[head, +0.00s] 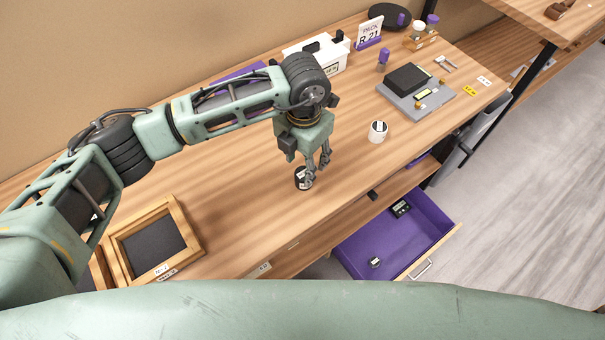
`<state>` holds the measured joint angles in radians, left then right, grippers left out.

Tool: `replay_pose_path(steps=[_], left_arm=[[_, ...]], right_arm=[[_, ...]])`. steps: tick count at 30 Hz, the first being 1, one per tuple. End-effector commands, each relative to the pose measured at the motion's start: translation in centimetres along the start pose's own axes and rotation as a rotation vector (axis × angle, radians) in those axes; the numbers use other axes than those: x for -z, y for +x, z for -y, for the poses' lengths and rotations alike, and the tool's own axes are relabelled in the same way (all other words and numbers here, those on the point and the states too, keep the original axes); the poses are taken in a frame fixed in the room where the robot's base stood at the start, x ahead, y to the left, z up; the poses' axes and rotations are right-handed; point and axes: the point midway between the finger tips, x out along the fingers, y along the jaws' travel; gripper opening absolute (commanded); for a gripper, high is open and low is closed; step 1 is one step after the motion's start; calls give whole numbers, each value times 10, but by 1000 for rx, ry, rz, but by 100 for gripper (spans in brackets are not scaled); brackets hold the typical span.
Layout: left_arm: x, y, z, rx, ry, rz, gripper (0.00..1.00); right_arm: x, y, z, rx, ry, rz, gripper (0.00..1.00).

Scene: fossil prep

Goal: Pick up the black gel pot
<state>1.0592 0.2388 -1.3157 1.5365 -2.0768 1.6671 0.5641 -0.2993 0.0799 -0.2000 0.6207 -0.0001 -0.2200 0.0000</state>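The black gel pot (300,184) is a small dark round pot with a white label, upright on the wooden bench near its front edge. My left gripper (317,172) points down right at the pot, with its fingers apart. One finger overlaps the pot's right side in the head view and hides part of it. I cannot tell whether the finger touches the pot. My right gripper is not in view.
A white pot (377,132) stands to the right, and a grey scale (407,91) lies beyond it. A wooden frame tray (188,228) is at the left. An open purple drawer (425,222) juts out below the bench front. The bench between pot and tray is clear.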

Motion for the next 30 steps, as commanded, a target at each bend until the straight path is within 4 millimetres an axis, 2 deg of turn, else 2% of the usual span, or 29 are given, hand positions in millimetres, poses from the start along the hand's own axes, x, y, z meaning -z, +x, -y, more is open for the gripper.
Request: replay_pose_path(steps=[9, 12, 15, 21, 30], left_arm=[[2, 40, -4, 5, 0, -4, 48], [1, 54, -3, 6, 0, -1, 48], [0, 60, -3, 6, 2, 1, 48], [0, 62, -3, 5, 3, 2, 48], [0, 61, -3, 6, 2, 2, 23]], right_arm=[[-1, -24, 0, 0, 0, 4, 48], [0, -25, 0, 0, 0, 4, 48], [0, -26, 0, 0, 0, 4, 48], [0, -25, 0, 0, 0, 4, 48], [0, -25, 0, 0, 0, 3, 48]])
